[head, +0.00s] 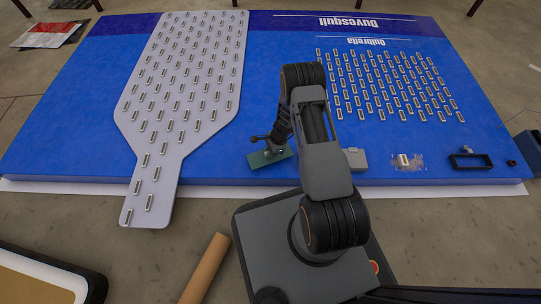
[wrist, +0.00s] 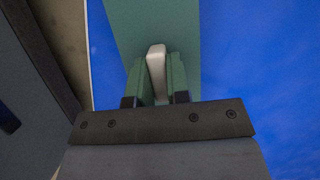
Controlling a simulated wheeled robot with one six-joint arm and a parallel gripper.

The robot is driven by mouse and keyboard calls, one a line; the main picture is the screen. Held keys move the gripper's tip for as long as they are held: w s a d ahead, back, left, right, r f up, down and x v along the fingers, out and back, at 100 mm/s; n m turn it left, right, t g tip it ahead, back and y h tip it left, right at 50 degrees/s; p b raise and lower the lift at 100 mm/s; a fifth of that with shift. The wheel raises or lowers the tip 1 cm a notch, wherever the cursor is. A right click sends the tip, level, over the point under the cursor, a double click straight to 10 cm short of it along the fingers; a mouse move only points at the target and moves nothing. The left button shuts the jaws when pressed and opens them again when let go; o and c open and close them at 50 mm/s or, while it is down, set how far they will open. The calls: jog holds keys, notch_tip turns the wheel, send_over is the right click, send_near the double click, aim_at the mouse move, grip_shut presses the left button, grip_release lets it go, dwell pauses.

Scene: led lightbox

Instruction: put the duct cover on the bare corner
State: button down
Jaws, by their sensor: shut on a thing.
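A flat green plate (head: 262,160) is at the front edge of the blue board, under my gripper (head: 277,149). It also shows in the wrist view (wrist: 175,22), with a pale upright tab (wrist: 156,62) in front of it. My gripper (wrist: 156,75) is shut on this tab, one finger on each side. The green plate seems to be the duct cover, but I cannot confirm it. Whether it rests on the board or is just above it, I cannot tell. I cannot pick out which corner is the bare one.
The blue board (head: 85,105) carries a bottle-shaped grey panel (head: 165,165) with rows of small modules, and another module grid (head: 390,88). A grey block (head: 356,158), a clear bag (head: 408,161) and a dark tray (head: 471,161) lie along its front edge. A brown tube (head: 205,268) lies in front.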

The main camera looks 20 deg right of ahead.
jog(key=shift+f, duration=1.05)
jog(key=shift+f, duration=0.1)
jog(key=c, duration=1.1)
grip_release()
